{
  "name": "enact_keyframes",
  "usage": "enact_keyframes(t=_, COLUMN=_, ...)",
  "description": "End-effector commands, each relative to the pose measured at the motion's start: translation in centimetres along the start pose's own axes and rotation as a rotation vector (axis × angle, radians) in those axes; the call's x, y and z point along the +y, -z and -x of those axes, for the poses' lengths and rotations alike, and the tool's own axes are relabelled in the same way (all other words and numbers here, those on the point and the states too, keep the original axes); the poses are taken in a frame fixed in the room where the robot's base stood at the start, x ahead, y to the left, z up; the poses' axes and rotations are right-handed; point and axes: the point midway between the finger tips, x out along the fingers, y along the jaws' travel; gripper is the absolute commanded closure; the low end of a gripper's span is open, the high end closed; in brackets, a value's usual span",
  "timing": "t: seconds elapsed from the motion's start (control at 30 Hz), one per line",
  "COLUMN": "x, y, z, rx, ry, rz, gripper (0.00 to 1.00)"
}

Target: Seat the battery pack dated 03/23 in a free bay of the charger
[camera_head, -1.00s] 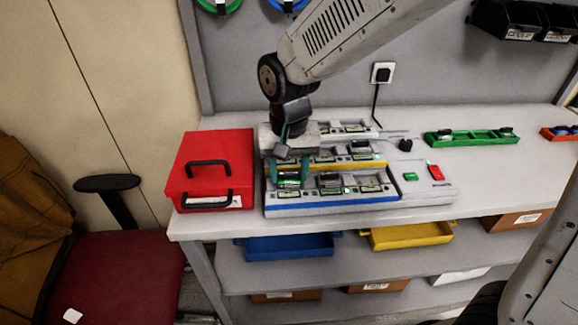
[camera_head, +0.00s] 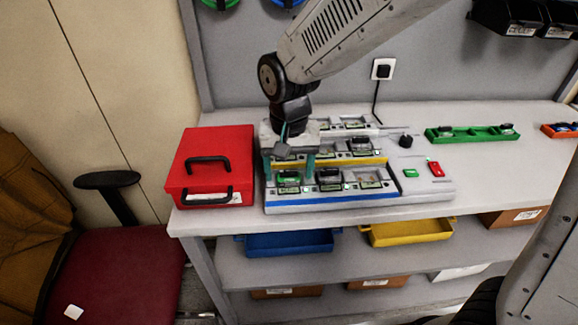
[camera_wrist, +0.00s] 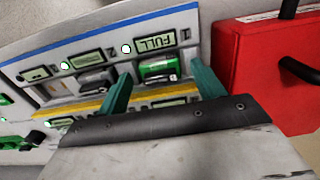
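The charger (camera_head: 405,193) is a light grey stepped block on the bench, with a blue-striped front row and a yellow-striped row behind it. A dark battery pack with a green face (camera_head: 289,179) sits in the front row's leftmost bay; it also shows in the wrist view (camera_wrist: 158,70), beside a display reading FULL. No date is readable on it. My gripper (camera_head: 288,170) is above this bay. Its teal fingers are apart on either side of the pack, with gaps visible in the wrist view. Other dark packs sit in the front-middle bay (camera_head: 330,178) and the yellow row (camera_head: 360,147).
A red case (camera_head: 212,160) with black handles stands close to the charger's left side. A green tray (camera_head: 472,136) lies at the right. A black knob (camera_head: 405,141) and green and red switches are on the charger's right part. Open bench lies further right.

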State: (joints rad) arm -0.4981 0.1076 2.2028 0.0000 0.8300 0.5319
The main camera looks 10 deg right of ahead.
Motion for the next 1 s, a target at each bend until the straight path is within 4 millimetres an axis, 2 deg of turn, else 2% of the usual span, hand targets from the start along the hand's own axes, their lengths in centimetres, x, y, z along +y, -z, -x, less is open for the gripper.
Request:
enact_keyframes(t=0.27, x=0.0, y=0.0, z=0.0, rx=-0.001, ry=0.0, rz=0.0, gripper=0.28)
enact_keyframes(t=0.37, x=0.0, y=0.0, z=0.6, rx=0.001, ry=0.001, rz=0.0, gripper=0.28)
enact_keyframes(t=0.7, x=0.0, y=0.1, z=6.1, rx=0.003, ry=0.002, rz=0.0, gripper=0.28)
enact_keyframes(t=0.83, x=0.0, y=0.0, z=7.4, rx=0.001, ry=0.001, rz=0.0, gripper=0.28)
enact_keyframes(t=1.0, x=0.0, y=0.0, z=7.8, rx=0.0, ry=0.0, rz=0.0, gripper=0.28)
